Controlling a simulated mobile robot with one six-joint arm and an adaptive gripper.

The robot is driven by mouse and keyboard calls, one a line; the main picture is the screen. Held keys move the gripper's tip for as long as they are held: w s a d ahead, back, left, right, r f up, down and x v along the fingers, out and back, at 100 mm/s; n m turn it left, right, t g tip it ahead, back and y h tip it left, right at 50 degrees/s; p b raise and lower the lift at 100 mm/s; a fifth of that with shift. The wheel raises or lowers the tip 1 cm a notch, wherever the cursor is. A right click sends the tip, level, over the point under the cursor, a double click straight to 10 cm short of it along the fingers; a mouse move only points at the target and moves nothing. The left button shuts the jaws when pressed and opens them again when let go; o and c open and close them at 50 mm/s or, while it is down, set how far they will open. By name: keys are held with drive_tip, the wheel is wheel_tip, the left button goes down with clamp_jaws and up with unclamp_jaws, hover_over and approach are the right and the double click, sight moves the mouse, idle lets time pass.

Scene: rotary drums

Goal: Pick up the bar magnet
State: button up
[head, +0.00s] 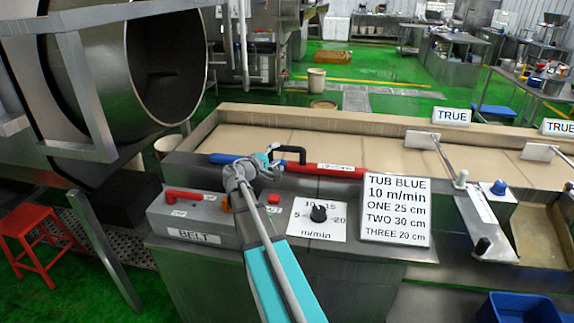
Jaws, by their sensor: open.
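The bar magnet (340,171) lies along the near edge of the belt trough. Its left end is blue, its right end is red with a white label, and a black arched handle rises at its middle. My gripper (268,157) is at the end of my teal and grey arm, over the magnet's middle-left part, by the left side of the handle. It is open. Its fingers are small and partly hidden by my wrist, so I cannot tell whether they touch the handle. My wrist covers part of the bar.
A grey BELT box (195,218) with a red handle, a speed dial (318,213) and a TUB BLUE sign (396,208) stand on the near panel. A large steel drum (130,60) is at left. The tan belt (375,150) behind the magnet is largely clear.

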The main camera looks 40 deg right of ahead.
sight(283, 150)
drive_tip(key=shift+d, duration=0.15)
drive_tip(key=shift+w+d+f, duration=0.1)
drive_tip(key=shift+w+d, duration=0.15)
drive_tip(key=shift+d, duration=1)
drive_tip(key=shift+w+d, duration=0.25)
drive_tip(key=shift+d, duration=1)
clamp_jaws()
